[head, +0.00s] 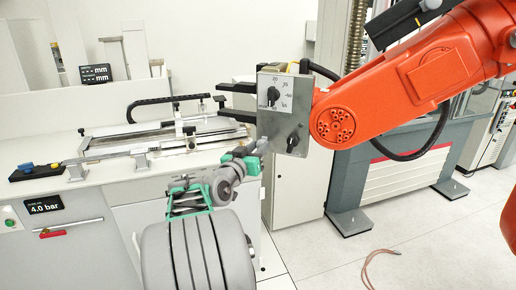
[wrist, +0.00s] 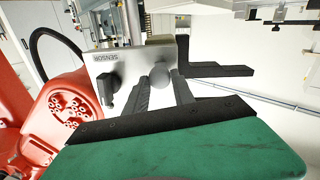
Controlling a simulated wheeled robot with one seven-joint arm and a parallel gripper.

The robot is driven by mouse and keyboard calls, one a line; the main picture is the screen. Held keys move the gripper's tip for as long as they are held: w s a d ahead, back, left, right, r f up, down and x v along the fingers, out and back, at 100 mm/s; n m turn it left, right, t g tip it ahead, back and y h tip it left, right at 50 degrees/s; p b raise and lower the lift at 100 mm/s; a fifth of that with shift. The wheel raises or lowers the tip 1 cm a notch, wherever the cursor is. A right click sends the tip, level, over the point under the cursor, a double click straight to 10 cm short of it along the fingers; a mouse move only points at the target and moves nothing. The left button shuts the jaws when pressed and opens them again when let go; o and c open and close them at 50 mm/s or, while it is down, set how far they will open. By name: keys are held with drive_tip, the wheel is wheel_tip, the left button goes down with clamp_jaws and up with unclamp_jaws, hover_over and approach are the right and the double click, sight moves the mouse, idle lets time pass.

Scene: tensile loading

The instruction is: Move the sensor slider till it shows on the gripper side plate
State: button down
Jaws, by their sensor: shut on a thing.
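The silver gripper side plate (head: 285,92) stands upright on the end of the orange robot arm. In the head view it bears a dial with a printed scale and a lower black knob (head: 293,142). In the wrist view the plate (wrist: 97,65) carries the word SENSOR above a black knob (wrist: 108,88). My gripper (head: 256,150) is at the plate's lower left. In the wrist view my gripper (wrist: 162,88) has its two dark fingers around a grey rounded knob (wrist: 159,74), seemingly the sensor slider, beside the plate. The slider's far side is hidden.
The orange arm (head: 400,90) reaches in from the right. Two black jaws (head: 237,102) stick out left of the plate. A white bench (head: 90,175) with a rail fixture (head: 165,140) stands at the left. A cable (head: 378,262) lies on open floor.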

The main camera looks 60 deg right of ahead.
drive_tip(key=shift+b, duration=0.75)
drive_tip(key=shift+r, duration=0.4)
drive_tip(key=c, duration=1.1)
unclamp_jaws()
drive_tip(key=shift+o, duration=0.2)
drive_tip(key=a+b, duration=0.2)
drive_tip(key=a, duration=0.5)
drive_tip(key=shift+a+b, duration=0.3)
drive_tip(key=shift+a, duration=0.1)
drive_tip(key=shift+f, duration=0.1)
